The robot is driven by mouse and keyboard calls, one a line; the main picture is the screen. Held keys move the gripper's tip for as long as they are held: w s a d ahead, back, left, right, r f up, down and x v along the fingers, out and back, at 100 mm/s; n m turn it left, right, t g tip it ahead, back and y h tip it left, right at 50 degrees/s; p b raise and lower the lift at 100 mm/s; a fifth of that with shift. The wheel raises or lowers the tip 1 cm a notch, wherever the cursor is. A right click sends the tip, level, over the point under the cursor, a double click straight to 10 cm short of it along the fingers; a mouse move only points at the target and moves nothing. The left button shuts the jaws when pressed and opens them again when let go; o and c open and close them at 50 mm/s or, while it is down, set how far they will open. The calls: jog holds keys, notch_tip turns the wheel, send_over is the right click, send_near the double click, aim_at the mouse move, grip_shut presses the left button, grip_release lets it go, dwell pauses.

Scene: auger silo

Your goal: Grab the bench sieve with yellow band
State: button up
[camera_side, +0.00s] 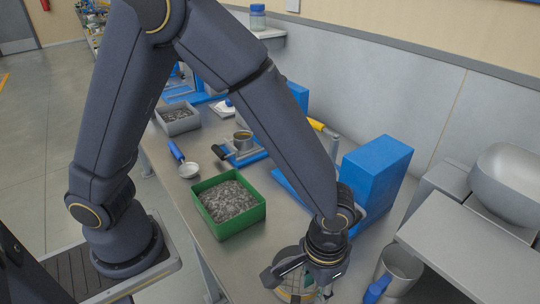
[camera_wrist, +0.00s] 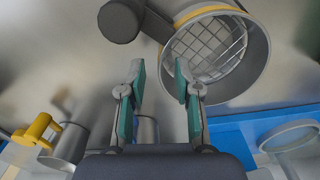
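The bench sieve with yellow band (camera_wrist: 262,70) is a grey round frame with wire mesh and a yellow band along its rim, at the upper right of the wrist view. In the side view the sieve (camera_side: 287,268) is at the bottom edge, partly hidden by my gripper (camera_side: 303,272). In the wrist view my gripper (camera_wrist: 160,72) is open, with nothing between its green-padded fingers. Its right finger overlaps the sieve's left edge in the picture; I cannot tell whether they touch. A dark round-ended part (camera_wrist: 120,20) lies left of the sieve; I cannot tell whether it belongs to it.
A green bin (camera_side: 259,213) of grey granules stands left of my gripper. A blue block (camera_side: 380,170) stands behind it, and a grey mug (camera_side: 402,266) with blue handle to the right. A blue-handled scoop (camera_side: 187,168) and grey tray (camera_side: 188,125) lie farther back.

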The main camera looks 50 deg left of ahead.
jog(key=shift+f, duration=0.9)
jog(key=shift+c, duration=0.4)
grip_shut()
